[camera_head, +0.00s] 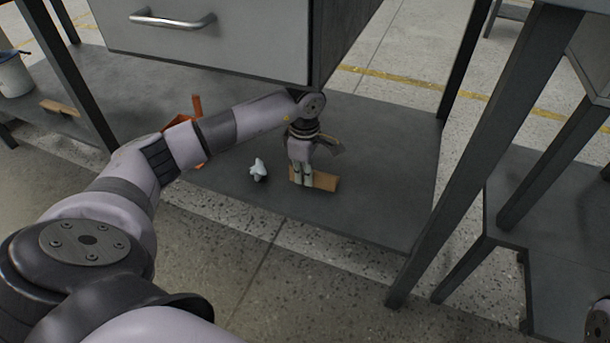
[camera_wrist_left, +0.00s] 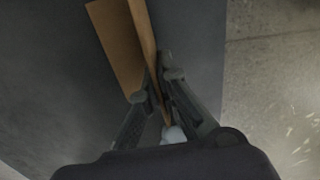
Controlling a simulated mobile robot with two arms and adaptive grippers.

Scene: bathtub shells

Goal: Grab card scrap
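The card scrap (camera_head: 325,182) is a brown folded piece on the grey lower shelf under the drawer unit. In the left wrist view the card scrap (camera_wrist_left: 116,42) has one flat side and one raised side along a fold. My left gripper (camera_head: 302,182) points down at its left end. In the wrist view the fingers of my left gripper (camera_wrist_left: 160,85) are close together on both sides of the raised side, which looks pinched between them. The fingers hide part of the card. My right gripper is not in view.
A small crumpled white thing (camera_head: 258,170) lies on the shelf left of the gripper. An orange-brown piece (camera_head: 197,105) is partly behind my left arm. The drawer unit (camera_head: 215,45) hangs above the shelf (camera_head: 385,170). Dark table legs (camera_head: 485,150) stand at the right.

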